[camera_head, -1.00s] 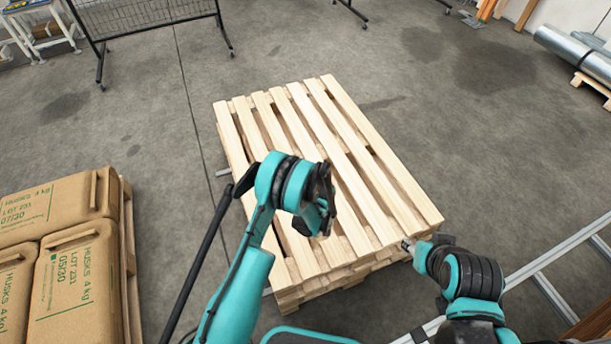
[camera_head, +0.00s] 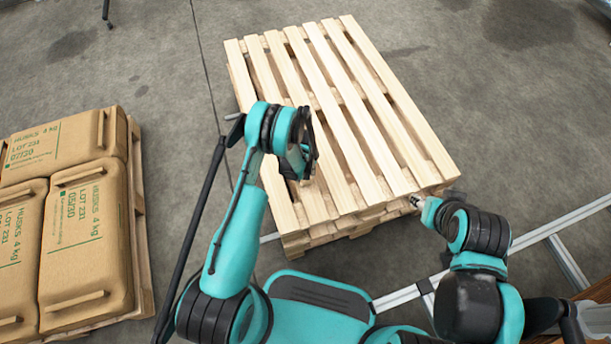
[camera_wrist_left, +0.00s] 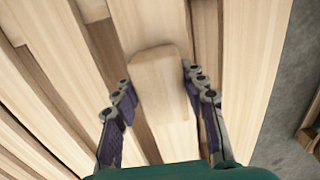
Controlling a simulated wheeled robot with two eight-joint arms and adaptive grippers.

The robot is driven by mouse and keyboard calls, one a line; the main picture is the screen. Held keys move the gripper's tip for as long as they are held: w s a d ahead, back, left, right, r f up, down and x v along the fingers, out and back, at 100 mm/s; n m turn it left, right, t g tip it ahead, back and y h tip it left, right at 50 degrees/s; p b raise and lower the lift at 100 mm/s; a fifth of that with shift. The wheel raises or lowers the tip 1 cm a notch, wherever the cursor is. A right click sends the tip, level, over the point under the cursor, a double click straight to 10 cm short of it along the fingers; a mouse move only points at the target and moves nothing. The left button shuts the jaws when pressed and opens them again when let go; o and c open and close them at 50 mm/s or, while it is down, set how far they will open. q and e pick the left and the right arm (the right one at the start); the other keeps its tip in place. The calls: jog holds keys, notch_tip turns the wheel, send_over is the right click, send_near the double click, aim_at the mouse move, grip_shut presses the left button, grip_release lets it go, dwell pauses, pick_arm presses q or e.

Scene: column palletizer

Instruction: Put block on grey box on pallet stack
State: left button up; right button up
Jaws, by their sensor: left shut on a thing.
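The pallet stack (camera_head: 330,110), of pale wood slats, fills the middle of the head view. My left gripper (camera_head: 303,160) is above its near left part, pointing down. In the left wrist view, my left gripper (camera_wrist_left: 157,78) is shut on a pale wooden block (camera_wrist_left: 158,90), which lies between its two fingers over the slats (camera_wrist_left: 245,70). The block is hidden in the head view. My right gripper (camera_head: 418,203) is near the stack's front right corner, and its fingers are too small to read. I see no grey box.
Brown sacks (camera_head: 85,225) marked HUSKS lie on another pallet (camera_head: 139,235) at the left. Grey metal rails (camera_head: 570,225) run at the lower right. The concrete floor (camera_head: 190,130) between the sacks and the stack is clear.

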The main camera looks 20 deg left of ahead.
pick_arm(q)
jog(key=shift+r, duration=0.1)
jog(key=shift+f, duration=0.2)
jog(key=o, duration=1.3)
